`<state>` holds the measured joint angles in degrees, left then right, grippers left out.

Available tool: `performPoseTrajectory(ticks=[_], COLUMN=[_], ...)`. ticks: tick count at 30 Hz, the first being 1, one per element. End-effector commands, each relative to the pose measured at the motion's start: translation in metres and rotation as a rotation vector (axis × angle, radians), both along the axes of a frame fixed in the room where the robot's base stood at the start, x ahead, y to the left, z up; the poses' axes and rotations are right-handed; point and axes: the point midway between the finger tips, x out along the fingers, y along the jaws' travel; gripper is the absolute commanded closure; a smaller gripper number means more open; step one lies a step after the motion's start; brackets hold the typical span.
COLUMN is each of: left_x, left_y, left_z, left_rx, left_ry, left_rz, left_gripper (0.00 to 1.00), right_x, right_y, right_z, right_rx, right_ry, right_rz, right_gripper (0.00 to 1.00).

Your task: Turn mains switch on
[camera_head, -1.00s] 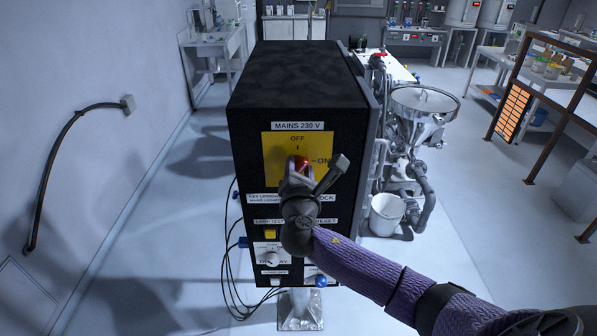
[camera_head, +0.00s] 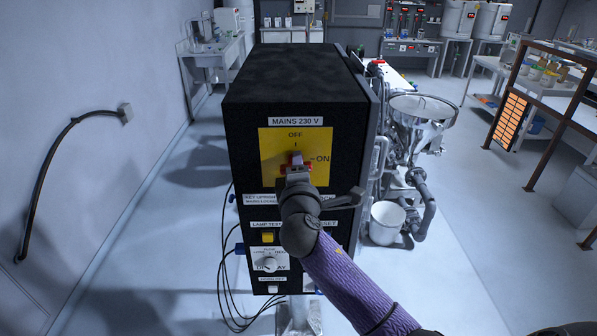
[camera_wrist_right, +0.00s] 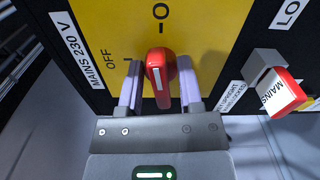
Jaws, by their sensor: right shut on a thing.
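The mains switch is a red knob (camera_head: 297,162) on a yellow plate (camera_head: 272,148) marked OFF at the top and ON at the right. In the right wrist view the red knob (camera_wrist_right: 160,68) sits between the two fingers. Its white stripe runs roughly up and down that view, about in line with the ON mark at the top edge. My right gripper (camera_head: 298,170) is shut on the knob, and the forearm hides part of the panel below. A red key tag (camera_wrist_right: 280,92) reading MAINS sits on a grey block beside the plate. My left gripper is not in view.
The black cabinet (camera_head: 290,80) carries a yellow lamp-test button (camera_head: 267,237) and a delay dial (camera_head: 269,264) below. Black cables hang at its left. A steel hopper (camera_head: 421,112) and a white bucket (camera_head: 386,222) stand to the right. The floor at left is mostly clear.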

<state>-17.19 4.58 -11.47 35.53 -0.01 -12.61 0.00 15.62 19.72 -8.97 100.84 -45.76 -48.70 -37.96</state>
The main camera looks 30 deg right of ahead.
Motion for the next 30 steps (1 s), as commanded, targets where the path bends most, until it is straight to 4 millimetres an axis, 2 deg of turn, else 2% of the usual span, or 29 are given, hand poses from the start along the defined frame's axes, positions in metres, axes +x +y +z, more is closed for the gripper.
performPoseTrajectory(ticks=[10, 26, 27, 28, 30], left_x=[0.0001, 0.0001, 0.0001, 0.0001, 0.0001], left_y=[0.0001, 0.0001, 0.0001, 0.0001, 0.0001], left_z=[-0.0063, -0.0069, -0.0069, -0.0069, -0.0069], left_rx=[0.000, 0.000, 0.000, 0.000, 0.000], left_ry=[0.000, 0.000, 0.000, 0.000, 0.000], left_rz=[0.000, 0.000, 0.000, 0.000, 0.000], left_gripper=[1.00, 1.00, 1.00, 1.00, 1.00], right_x=[-0.0001, -0.0001, -0.0001, -0.0001, -0.0001], right_y=[0.0001, 0.0000, 0.0000, 0.0000, 0.0000], right_z=[-0.0019, -0.0018, -0.0018, -0.0018, -0.0017], right_rx=[0.108, 0.129, 0.129, 0.128, 0.127], right_ry=[-0.064, -0.075, -0.075, -0.075, -0.076], right_rz=[0.000, 0.000, 0.000, 0.000, 0.000], right_gripper=[1.00, 1.00, 0.52, 0.46, 0.44])
